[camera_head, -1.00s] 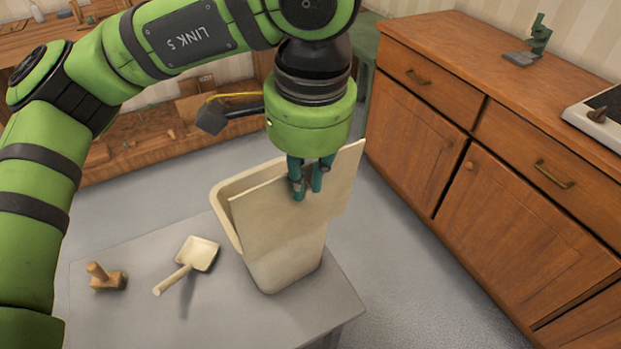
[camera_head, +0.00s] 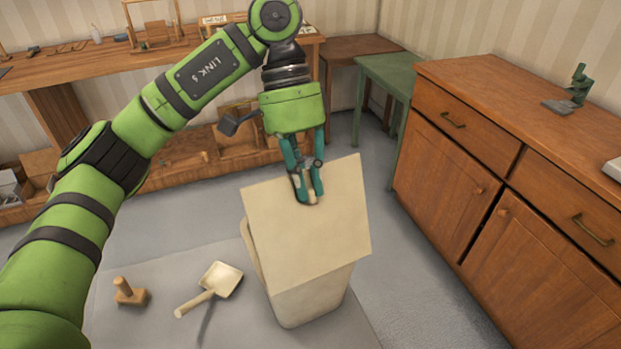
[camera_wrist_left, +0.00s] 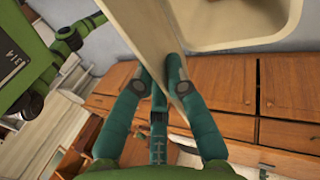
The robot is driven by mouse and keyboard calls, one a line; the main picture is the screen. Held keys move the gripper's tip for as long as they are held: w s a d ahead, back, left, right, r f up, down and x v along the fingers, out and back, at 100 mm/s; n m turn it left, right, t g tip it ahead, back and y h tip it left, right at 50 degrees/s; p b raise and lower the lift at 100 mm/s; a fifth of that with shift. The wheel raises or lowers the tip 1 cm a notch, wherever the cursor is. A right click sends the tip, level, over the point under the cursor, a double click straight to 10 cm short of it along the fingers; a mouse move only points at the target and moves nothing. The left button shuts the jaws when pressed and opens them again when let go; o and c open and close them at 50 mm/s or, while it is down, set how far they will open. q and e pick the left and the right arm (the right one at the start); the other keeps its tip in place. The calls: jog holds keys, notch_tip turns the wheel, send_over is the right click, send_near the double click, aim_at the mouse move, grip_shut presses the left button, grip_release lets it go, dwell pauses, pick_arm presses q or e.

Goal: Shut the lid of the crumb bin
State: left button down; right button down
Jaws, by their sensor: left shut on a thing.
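The cream crumb bin (camera_head: 312,304) stands on a low grey table, and its flat cream lid (camera_head: 320,242) is raised at a slant, hiding most of the opening. Only a strip of rim shows at the left. My left gripper (camera_head: 308,198) is shut on the lid near its upper edge. In the left wrist view, the fingers of my left gripper (camera_wrist_left: 160,82) pinch the lid panel (camera_wrist_left: 138,28) from both sides, and the bin's open rim (camera_wrist_left: 222,44) lies just right of it. My right gripper is not in view.
On the grey table (camera_head: 150,255), a cream scoop (camera_head: 222,279) and a small wooden block with a peg (camera_head: 130,294) lie left of the bin. A wooden cabinet (camera_head: 440,165) stands at the right, a green table (camera_head: 385,68) behind. Floor is clear between bin and cabinet.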

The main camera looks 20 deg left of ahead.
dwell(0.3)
pick_arm(q)
jog(key=c, duration=1.2)
grip_release()
notch_tip(320, 180, up, 10)
jog(key=shift+r, duration=0.1)
